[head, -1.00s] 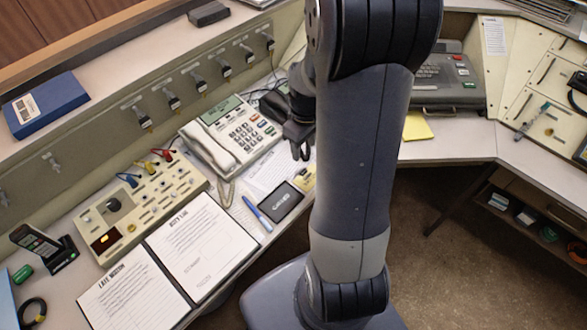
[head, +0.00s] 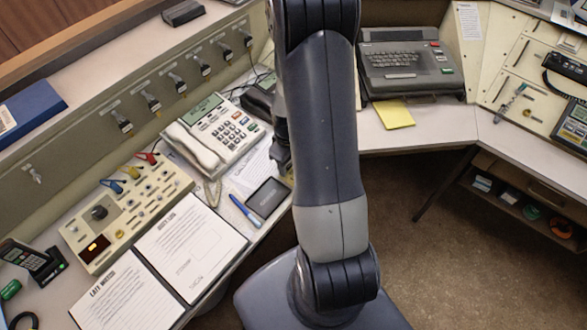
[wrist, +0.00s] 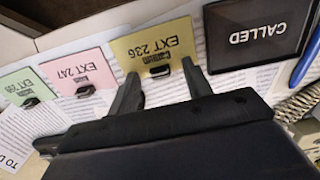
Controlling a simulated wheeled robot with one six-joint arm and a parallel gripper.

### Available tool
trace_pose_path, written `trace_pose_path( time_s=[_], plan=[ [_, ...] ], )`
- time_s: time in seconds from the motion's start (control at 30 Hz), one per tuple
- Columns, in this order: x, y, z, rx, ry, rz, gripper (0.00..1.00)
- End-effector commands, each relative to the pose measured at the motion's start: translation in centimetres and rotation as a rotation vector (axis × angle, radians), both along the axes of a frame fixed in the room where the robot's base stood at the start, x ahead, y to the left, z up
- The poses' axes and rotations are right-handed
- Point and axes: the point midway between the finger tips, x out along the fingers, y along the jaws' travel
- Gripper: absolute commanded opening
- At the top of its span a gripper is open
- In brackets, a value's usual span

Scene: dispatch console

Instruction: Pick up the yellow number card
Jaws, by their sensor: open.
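The yellow number card (wrist: 153,42), marked EXT 236, shows in the wrist view with a small black clip at its lower edge. My gripper (wrist: 160,68) is open, with one fingertip on each side of the clip end of the card. I cannot tell whether the fingers touch it. A pink card (wrist: 77,71), marked EXT 247, and a green card (wrist: 24,86) stand to its left. In the head view my arm hides the yellow card and the fingertips.
A black CALLED pad (wrist: 257,32) is close on the card's right; a blue pen (head: 244,210) is beside it. A desk phone (head: 217,135) stands behind. A yellow note pad (head: 394,114) lies on the right desk.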

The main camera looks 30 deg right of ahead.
Motion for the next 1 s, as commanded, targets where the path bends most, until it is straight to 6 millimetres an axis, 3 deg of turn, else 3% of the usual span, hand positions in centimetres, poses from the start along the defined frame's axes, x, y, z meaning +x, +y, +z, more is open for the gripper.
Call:
trace_pose_path(
  time_s=[0.2,0.77,1.0],
  plan=[
    [0.0,0.0,-0.05,0.0,0.0,0.0,0.47],
    [0.0,0.0,-0.02,0.0,0.0,0.0,0.01],
    [0.0,0.0,0.0,0.0,0.0,0.0,0.0]
  ],
)
